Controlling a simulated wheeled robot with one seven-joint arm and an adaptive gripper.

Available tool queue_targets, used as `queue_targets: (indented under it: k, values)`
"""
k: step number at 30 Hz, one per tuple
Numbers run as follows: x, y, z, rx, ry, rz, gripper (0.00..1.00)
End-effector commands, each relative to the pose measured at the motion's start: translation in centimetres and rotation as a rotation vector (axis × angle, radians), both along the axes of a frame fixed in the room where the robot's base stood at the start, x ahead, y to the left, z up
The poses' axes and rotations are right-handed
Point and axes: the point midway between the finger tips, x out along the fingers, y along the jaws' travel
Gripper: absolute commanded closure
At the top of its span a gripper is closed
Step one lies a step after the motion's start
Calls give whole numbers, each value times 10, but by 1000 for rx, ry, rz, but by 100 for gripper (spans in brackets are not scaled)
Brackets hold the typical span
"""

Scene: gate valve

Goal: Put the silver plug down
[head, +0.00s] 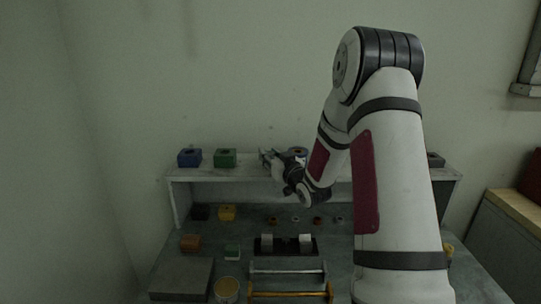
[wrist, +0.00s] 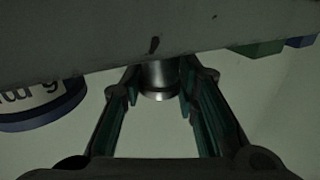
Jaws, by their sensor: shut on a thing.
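The silver plug (wrist: 160,76) is a short shiny cylinder between the fingertips of my gripper (wrist: 158,84) in the wrist view. The gripper is shut on it. The plug's far end meets the pale shelf (wrist: 100,40) in the picture; I cannot tell whether they touch. In the head view my gripper (head: 266,158) is at the shelf (head: 240,173), between the green block and the blue round part. The plug is too small and dark to make out there.
A blue block (head: 189,157), green block (head: 225,158) and blue round part (head: 298,152) stand on the shelf; the round part with lettering (wrist: 40,105) is beside the fingers. Below, the bench holds a black fixture (head: 286,249), metal bars (head: 288,272) and several small rings.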

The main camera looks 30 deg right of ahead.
Motion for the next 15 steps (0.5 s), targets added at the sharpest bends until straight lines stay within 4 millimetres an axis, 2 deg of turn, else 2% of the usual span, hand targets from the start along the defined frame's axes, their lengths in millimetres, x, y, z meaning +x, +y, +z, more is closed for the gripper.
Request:
queue_targets:
  k: [7,8,9,10,15]
  values:
    - [0,0,-3,0,-2,0,100]
    - [0,0,-3,0,0,0,65]
    - [0,0,-3,0,0,0,56]
    - [0,0,-3,0,0,0,52]
    - [0,0,-3,0,0,0,52]
